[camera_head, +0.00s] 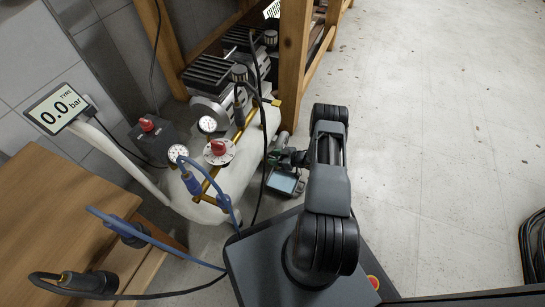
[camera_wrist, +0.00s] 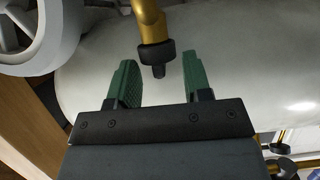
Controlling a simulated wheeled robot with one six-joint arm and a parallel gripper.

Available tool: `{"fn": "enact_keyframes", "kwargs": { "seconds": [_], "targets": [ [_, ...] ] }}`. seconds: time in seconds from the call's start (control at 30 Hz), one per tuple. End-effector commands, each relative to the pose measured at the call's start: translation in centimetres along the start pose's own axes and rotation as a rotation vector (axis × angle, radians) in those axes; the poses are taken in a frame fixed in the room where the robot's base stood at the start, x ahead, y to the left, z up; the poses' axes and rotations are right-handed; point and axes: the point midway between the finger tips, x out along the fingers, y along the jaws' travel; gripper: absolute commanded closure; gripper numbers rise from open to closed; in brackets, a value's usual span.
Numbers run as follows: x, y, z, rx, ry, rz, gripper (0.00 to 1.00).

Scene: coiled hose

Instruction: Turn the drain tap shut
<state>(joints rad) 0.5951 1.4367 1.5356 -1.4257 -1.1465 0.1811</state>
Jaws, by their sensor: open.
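In the wrist view, a brass pipe ending in a black fitting (camera_wrist: 157,52) stands out in front of the white tank (camera_wrist: 215,70). It looks like the drain tap, but I cannot be sure. My gripper (camera_wrist: 158,72) is open, with one green finger on each side below the fitting. The fitting's tip appears between the fingertips, with gaps on both sides and no visible contact. In the head view, my arm reaches low to the tank's (camera_head: 243,165) right side. The tap is hidden there and the fingers are hard to make out.
A small grey tray (camera_head: 285,182) lies on the floor below my wrist. Gauges, a red-knobbed regulator (camera_head: 219,150) and blue hoses crowd the tank top. A wooden bench (camera_head: 60,215) stands left; a shelf post (camera_head: 293,60) rises behind.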

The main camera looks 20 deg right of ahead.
Motion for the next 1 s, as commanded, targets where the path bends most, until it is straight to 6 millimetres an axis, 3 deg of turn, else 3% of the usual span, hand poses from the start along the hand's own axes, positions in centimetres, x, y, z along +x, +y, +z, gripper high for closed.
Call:
{"fn": "enact_keyframes", "kwargs": {
  "seconds": [0.3,0.5,0.7,1.0],
  "targets": [
    [-6.8,0.1,-0.4,0.003,0.001,0.006,0.55],
    [-10.0,0.0,-0.2,0.002,0.0,0.004,0.55],
    [-11.8,0.0,-0.1,0.002,0.001,0.002,0.55],
    [-12.2,0.0,0.0,0.001,0.001,0.0,0.55]
  ]
}}
